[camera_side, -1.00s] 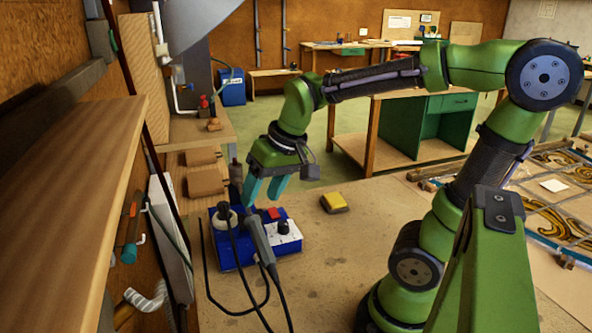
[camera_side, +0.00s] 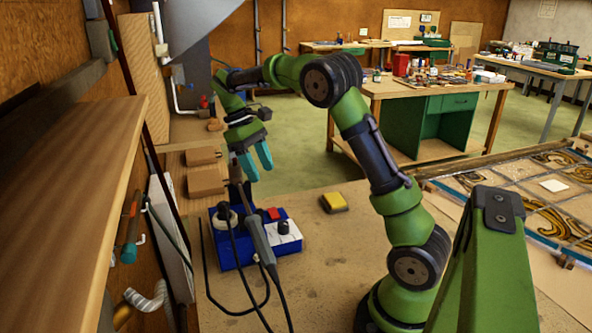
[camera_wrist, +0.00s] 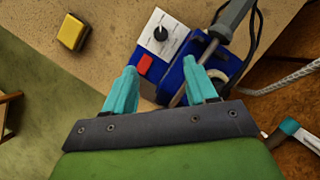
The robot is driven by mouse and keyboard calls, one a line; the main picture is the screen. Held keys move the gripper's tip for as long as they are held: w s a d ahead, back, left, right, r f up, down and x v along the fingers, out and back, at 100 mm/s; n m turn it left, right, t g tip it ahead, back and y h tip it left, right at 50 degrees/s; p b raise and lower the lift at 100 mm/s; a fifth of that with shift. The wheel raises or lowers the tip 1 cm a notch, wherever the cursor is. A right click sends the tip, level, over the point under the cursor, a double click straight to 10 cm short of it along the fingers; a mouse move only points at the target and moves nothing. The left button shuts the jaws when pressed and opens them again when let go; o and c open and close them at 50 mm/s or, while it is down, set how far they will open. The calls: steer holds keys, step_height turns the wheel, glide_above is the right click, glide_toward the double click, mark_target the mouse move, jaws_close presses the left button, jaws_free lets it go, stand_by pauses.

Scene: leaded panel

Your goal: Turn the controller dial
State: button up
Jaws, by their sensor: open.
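The blue controller box (camera_side: 232,253) stands on the bench in the side view, with a white panel bearing a black dial (camera_side: 282,227) and a red switch (camera_side: 273,213). In the wrist view the black dial (camera_wrist: 160,33) on its white panel and the red switch (camera_wrist: 144,64) are ahead of the fingers. My gripper (camera_side: 256,173) is open and empty, with teal fingers pointing down, above and behind the box and apart from the dial. Its fingers (camera_wrist: 160,78) also show in the wrist view.
A soldering iron (camera_side: 258,233) with a dark cord rests at the box's front, next to a plug-like round fitting (camera_side: 224,216). A yellow sponge-like block (camera_side: 334,202) lies to the right. A leaded panel (camera_side: 540,205) lies at far right.

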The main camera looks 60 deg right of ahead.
mark_target(283, 223)
steer(key=x, duration=1.5)
steer(key=shift+a+f, duration=0.1)
steer(key=shift+c, duration=0.2)
steer(key=c, duration=1)
